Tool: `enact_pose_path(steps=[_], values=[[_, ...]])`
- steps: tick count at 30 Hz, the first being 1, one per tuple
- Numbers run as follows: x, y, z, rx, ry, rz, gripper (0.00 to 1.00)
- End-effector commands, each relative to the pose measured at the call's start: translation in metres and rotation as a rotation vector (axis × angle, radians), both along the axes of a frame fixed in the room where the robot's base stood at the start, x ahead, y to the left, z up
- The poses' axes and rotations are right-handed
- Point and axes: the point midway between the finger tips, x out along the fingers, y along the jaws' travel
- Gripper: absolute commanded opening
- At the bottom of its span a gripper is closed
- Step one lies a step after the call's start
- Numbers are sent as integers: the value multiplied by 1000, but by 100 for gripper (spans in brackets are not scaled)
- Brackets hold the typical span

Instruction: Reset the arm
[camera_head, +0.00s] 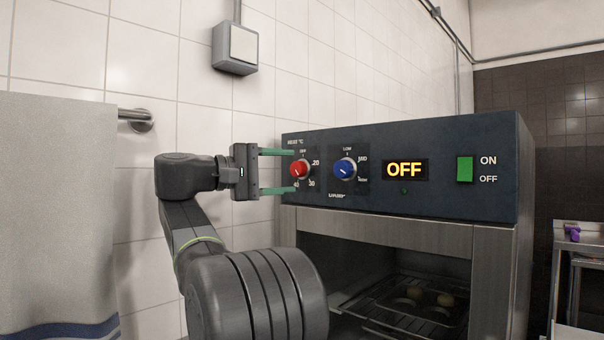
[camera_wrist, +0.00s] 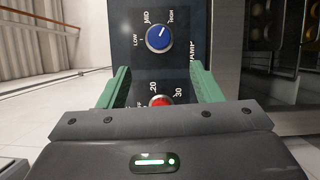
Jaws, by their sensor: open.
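My gripper (camera_head: 276,171) is open, with its two green fingers pointing right at the oven's control panel. The fingers lie above and below the red knob (camera_head: 299,169) in the head view. In the wrist view my gripper (camera_wrist: 163,88) has its fingers on either side of the red knob (camera_wrist: 161,100), which is partly hidden by the gripper body. I cannot tell whether the fingers touch the knob or the panel.
The oven (camera_head: 400,231) has a blue knob (camera_head: 345,167), a display (camera_head: 405,169) reading OFF and a green switch (camera_head: 465,169). Its chamber is open, with round items on a rack (camera_head: 385,318). A towel (camera_head: 55,210) hangs at left. A wall box (camera_head: 235,47) is above.

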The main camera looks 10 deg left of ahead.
Motion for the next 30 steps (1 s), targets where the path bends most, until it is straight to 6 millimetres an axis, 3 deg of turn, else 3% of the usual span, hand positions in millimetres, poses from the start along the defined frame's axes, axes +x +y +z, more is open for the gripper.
enact_pose_path(steps=[6, 17, 23, 30], values=[[-6, 9, 0, 0, -1, -1, 59], [-4, 5, 0, 0, -1, -2, 59], [9, -17, 1, 0, -1, -4, 59], [34, -58, 3, 0, -1, -4, 59]])
